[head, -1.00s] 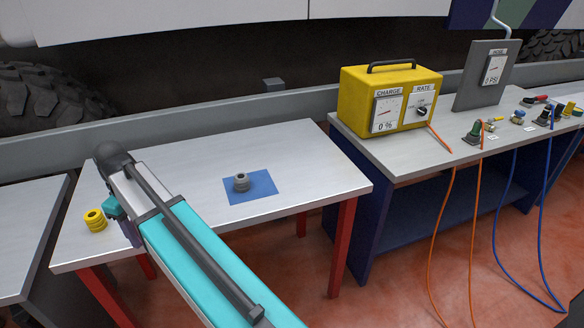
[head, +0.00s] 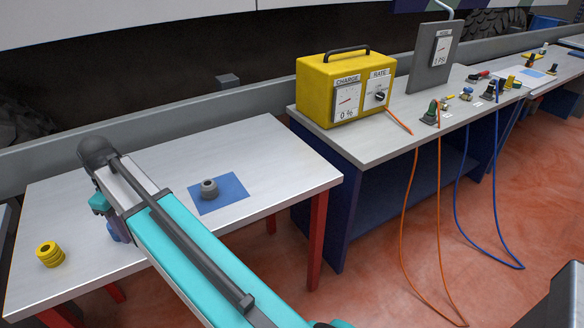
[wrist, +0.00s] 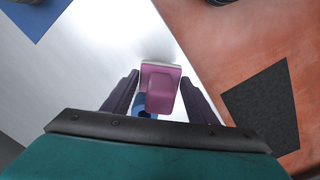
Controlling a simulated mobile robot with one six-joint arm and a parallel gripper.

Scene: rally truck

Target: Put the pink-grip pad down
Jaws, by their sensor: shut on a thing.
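The pink-grip pad (wrist: 161,78) shows in the wrist view as a pink-purple block with a wider, paler plate at its far end. My gripper (wrist: 160,90) has its two dark purple fingers on either side of the pad and is shut on it. A small blue part (wrist: 145,114) shows beneath the pad's near end; I cannot tell what it belongs to. The pad is over the pale tabletop in the wrist view; its height is unclear. In the head view my arm hides the pad.
The metal table (head: 265,150) carries a yellow ringed stack (head: 50,254) at left and a grey ringed piece (head: 209,188) on a blue mat (head: 233,186). A yellow charger box (head: 345,88) stands on the right bench (head: 375,140). Orange and blue cables hang before that bench.

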